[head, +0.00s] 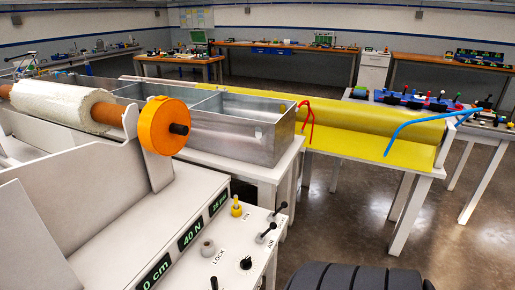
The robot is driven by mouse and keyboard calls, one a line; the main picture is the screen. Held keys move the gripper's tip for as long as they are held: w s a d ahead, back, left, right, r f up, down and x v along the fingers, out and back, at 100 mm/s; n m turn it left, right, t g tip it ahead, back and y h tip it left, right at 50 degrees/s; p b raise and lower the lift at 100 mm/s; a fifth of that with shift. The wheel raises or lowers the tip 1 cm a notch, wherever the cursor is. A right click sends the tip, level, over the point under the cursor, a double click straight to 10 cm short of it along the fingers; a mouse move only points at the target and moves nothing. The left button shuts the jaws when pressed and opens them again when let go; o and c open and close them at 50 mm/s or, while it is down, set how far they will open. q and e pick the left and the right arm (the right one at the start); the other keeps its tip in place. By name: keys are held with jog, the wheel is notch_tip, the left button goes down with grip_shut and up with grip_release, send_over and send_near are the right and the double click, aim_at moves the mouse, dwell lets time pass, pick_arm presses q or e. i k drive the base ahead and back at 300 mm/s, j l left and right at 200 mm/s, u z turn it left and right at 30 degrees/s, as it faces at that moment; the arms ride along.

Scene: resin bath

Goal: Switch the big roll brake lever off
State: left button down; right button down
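A white machine carries a big white roll (62,103) on an orange-brown core, with an orange disc (163,126) and black hub at its right end. On the machine's sloped control panel (228,262) are two black-handled levers, one beside the AIR label (266,234) and one farther back (279,210). A yellow knob (237,209), a grey knob (208,247) by the LOCK label and a black knob (246,263) are also there. No label naming a big roll brake is readable, so I cannot tell which lever it is. Neither gripper is in view.
A metal bath (235,130) stands behind the machine. A yellow sheet and roll (345,128) lie on a white table, with red and blue bent handles. Open floor (340,225) lies right of the panel. A dark ribbed shape (345,277) rises at the bottom edge.

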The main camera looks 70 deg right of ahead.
aim_at(284, 204)
jog(key=z, duration=2.35)
